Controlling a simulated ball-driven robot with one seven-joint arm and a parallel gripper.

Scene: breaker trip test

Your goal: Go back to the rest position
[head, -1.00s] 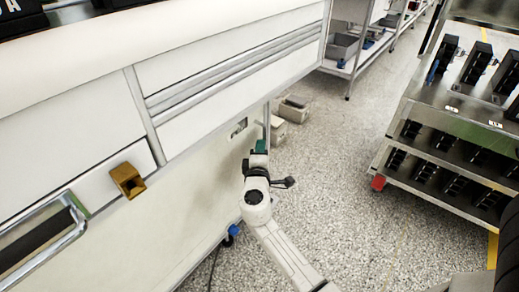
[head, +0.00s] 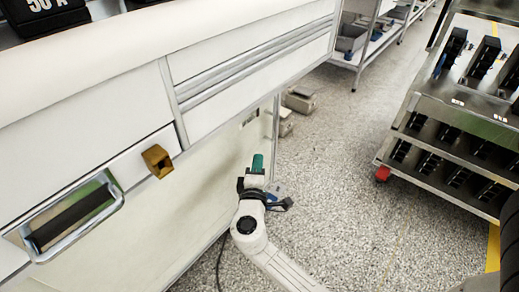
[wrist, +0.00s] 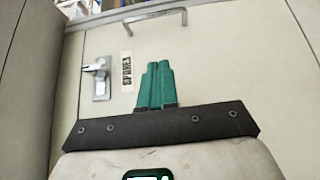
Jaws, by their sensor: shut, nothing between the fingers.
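My gripper (head: 257,163) has green fingers and is at the end of my white arm, low over the speckled floor beside the white bench. In the wrist view the two green fingers (wrist: 164,84) are pressed together with nothing between them. Beyond them is a pale cabinet front with a label reading SPARES (wrist: 127,71), a metal latch (wrist: 99,79) to its left and a bar handle (wrist: 156,19) above. The fingers appear apart from the cabinet front, though the exact gap is hard to tell.
The white bench (head: 110,75) fills the left, with a brass-coloured block (head: 157,160) and a metal-framed handle (head: 75,220) on its front. A rack cart (head: 470,120) with black units and a red caster (head: 382,173) stands at right. Floor between is clear.

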